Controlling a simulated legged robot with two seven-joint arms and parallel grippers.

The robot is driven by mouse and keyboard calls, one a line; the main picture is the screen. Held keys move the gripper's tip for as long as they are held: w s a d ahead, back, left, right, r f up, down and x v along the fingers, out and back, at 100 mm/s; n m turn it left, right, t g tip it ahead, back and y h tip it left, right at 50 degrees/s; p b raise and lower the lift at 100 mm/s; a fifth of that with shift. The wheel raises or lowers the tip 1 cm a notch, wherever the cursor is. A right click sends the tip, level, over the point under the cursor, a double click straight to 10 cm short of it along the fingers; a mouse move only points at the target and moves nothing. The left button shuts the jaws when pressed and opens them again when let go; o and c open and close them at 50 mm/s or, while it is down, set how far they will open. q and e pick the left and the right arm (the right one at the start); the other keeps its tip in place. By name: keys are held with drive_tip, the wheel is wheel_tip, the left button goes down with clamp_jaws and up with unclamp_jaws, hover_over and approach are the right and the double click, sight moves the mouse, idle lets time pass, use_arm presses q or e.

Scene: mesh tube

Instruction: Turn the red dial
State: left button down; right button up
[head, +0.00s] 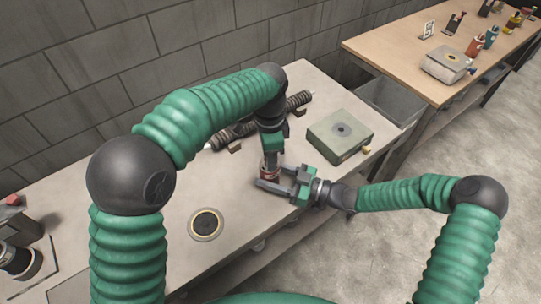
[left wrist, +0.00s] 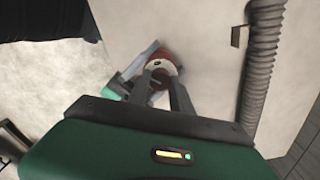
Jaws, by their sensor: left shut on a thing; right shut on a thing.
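The red dial (head: 269,172) is a small round red part with a pale top, over the middle of the near table. My left gripper (head: 269,161) points down from above and is shut on it. In the left wrist view the red dial (left wrist: 161,68) shows between the two finger ends. My right gripper (head: 272,184) reaches in from the right, low over the table, with its fingers at the lower part of the same piece. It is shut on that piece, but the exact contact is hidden. Whether the piece touches the table is unclear.
A grey-green box (head: 340,133) with a dark round centre stands right of the grippers. A dark ribbed tube (head: 299,99) lies behind. A ringed dark disc (head: 206,224) is set in the table at front. A wooden table (head: 400,47) with several items stands at the back right.

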use_arm(q)
drive_tip(key=m, duration=0.5)
drive_tip(key=shift+w+a+m, duration=0.1)
drive_tip(key=shift+a+m, duration=0.2)
drive_tip(key=shift+a, duration=0.05)
use_arm(e)
drive_tip(key=shift+d, duration=0.15)
use_arm(q)
drive_tip(key=m, duration=0.4)
drive_tip(key=shift+m, duration=0.3)
drive_tip(key=c, duration=1.5)
unclamp_jaws()
drive_tip(key=shift+c, duration=0.2)
drive_tip(key=o, duration=0.4)
drive_tip(key=shift+d, duration=0.2)
wheel_tip(320, 180, up, 12)
